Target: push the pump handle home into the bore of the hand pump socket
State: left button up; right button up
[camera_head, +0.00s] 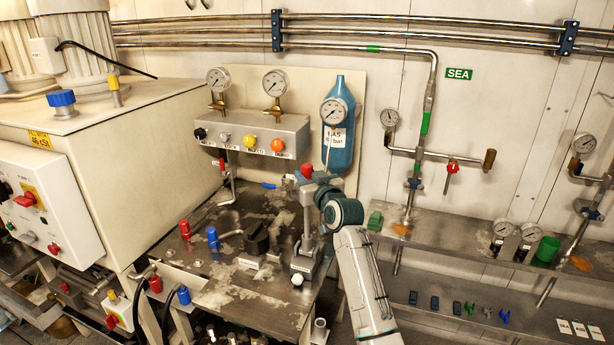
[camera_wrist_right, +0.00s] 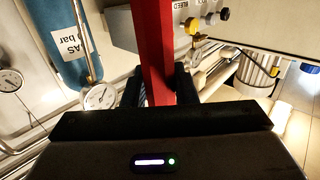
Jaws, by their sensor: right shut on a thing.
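The pump handle's red end (camera_head: 307,170) shows just above my right gripper (camera_head: 312,188) in the head view. In the right wrist view the red bar of the handle (camera_wrist_right: 152,45) runs between the dark fingers of this gripper (camera_wrist_right: 158,92), which is shut on it. Below the gripper a grey upright post (camera_head: 308,218) leads down to the hand pump socket (camera_head: 303,264), a grey block on the bench. The handle looks nearly upright. The gripper hides part of it, and I cannot tell how deep it sits in the bore. My left gripper is not in view.
The metal bench (camera_head: 250,302) holds a red valve (camera_head: 185,229), a blue valve (camera_head: 212,237) and a black block (camera_head: 257,238). Behind stand a gauge panel (camera_head: 262,136) and a blue gas bottle (camera_head: 340,150). A shelf with gauges (camera_head: 450,239) lies to the right.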

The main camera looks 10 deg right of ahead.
jog(key=shift+f+b, duration=0.35)
jog(key=shift+f, duration=0.2)
jog(key=o, duration=0.9)
jog(key=shift+s, duration=0.15)
jog(key=s+b, duration=0.1)
jog(key=s, duration=0.2)
jog(key=s+d, duration=0.1)
jog(key=s, duration=0.3)
jog(key=s+d+b, duration=0.1)
jog(key=s, duration=0.2)
jog(key=shift+s+b, duration=0.25)
jog(key=shift+b, duration=0.1)
